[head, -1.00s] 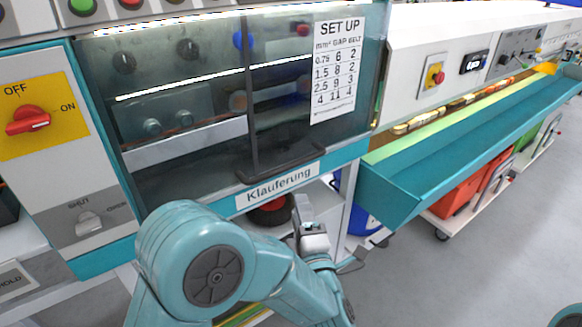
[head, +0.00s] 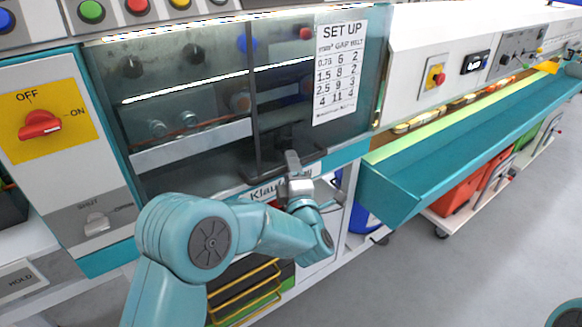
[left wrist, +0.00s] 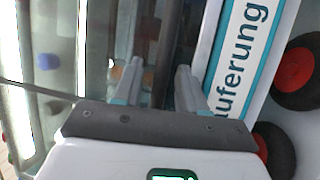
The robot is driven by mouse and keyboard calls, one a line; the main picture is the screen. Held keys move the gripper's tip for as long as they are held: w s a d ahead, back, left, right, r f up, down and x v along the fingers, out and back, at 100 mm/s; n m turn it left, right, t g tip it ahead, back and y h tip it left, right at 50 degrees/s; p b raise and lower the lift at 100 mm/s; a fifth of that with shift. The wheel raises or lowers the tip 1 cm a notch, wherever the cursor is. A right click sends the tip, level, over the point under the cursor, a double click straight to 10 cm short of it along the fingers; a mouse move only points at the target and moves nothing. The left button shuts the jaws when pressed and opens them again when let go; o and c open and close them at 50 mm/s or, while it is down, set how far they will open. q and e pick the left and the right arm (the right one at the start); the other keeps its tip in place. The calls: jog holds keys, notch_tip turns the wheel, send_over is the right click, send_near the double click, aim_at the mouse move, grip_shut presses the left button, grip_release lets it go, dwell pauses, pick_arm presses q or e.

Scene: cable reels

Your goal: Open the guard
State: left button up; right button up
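The guard (head: 283,95) is a clear dark-framed pane across the front of the machine, with the SET UP sheet (head: 338,70) on it. It stands closed over the rollers and knobs. My left gripper (head: 292,160) is up at this handle, above the Klauferung label (head: 262,193). In the left wrist view my left gripper (left wrist: 157,85) has its two fingers apart, with a dark bar (left wrist: 167,45) beyond the gap. I cannot tell whether the fingers touch it. My right gripper is not in view.
A red OFF/ON switch (head: 40,124) on yellow and a SHUT/OPEN lever (head: 97,224) are on the left panel. A teal trough (head: 440,165) runs off to the right. Red reels (left wrist: 296,70) sit below the label. Free floor (head: 455,270) lies at the right.

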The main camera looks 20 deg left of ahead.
pick_arm(q)
grip_shut()
jog(key=p, duration=0.4)
send_near(286, 85)
jog(key=x, duration=0.5)
jog(key=shift+f, duration=0.1)
notch_tip(286, 85, up, 20)
jog(key=p, duration=0.9)
jog(key=shift+f, duration=0.15)
jog(key=shift+o, duration=0.5)
grip_release()
